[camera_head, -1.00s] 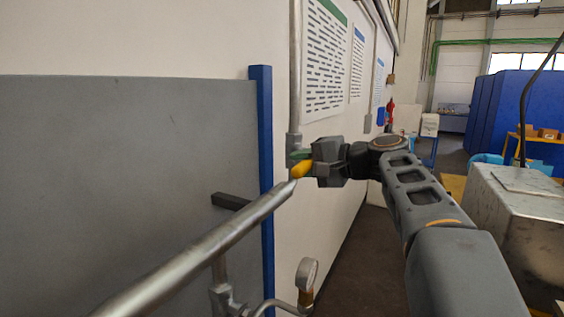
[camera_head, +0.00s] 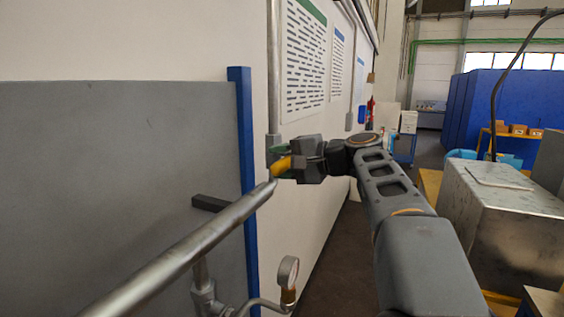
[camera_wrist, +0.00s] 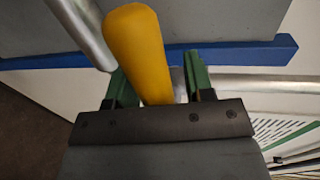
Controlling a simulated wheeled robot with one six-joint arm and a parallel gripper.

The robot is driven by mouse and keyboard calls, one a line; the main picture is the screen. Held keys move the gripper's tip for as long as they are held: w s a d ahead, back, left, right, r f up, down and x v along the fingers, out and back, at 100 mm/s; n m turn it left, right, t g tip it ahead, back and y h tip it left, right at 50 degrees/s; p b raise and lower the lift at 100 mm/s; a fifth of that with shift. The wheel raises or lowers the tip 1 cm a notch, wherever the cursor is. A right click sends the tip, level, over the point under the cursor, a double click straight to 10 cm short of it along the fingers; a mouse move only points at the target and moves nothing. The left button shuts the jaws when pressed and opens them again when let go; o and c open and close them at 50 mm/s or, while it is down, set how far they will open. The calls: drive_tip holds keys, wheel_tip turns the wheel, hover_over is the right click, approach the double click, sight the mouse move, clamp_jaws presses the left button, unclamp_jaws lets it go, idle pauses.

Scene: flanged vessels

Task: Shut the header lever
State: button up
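The header lever (camera_head: 283,167) has a yellow handle and sits at the far end of the grey header pipe (camera_head: 190,253), beside the wall. In the wrist view the yellow handle (camera_wrist: 143,52) runs between the two green fingers of my gripper (camera_wrist: 160,82), slanting, with its rounded end toward the top. It lies close to the left finger, and a gap shows between it and the right finger. The fingers look open around it; touching cannot be told. In the head view my gripper (camera_head: 281,158) is at the lever, and its fingers are partly hidden.
A pressure gauge (camera_head: 288,272) stands on piping below the header. A blue post (camera_head: 246,150) and a grey panel (camera_head: 110,190) are left of the lever. A vertical pipe (camera_head: 274,80) runs up the wall. A metal box (camera_head: 500,215) stands to the right, past my arm.

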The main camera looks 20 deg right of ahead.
drive_tip(key=shift+o, duration=0.3)
drive_tip(key=shift+s+d, duration=0.35)
drive_tip(key=b+v, duration=0.2)
drive_tip(key=v, duration=1.1)
drive_tip(key=shift+a+r, duration=0.1)
